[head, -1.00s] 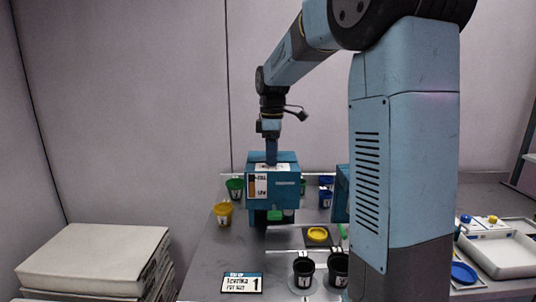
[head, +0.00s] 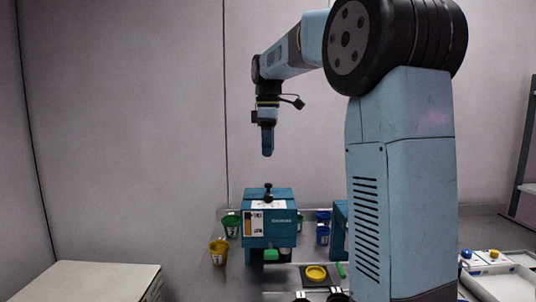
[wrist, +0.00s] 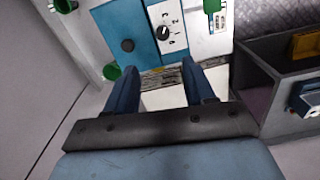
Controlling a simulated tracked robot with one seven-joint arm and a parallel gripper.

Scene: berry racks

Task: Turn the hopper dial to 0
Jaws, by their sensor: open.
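The blue hopper (head: 284,230) stands on the bench in the head view, a black knob (head: 267,190) on its top. I cannot tell for certain which number the dial points to. My gripper (head: 267,153) hangs above the hopper, pointing down, clear of it. In the wrist view my gripper (wrist: 161,70) has its two fingers spread with nothing between them.
A yellow cup (head: 218,254) and a green cup (head: 232,228) stand left of the hopper, blue cups (head: 323,236) right. A yellow round piece (head: 316,273) lies in front on a dark square. White trays (head: 497,270) are at the right. Air around my gripper is free.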

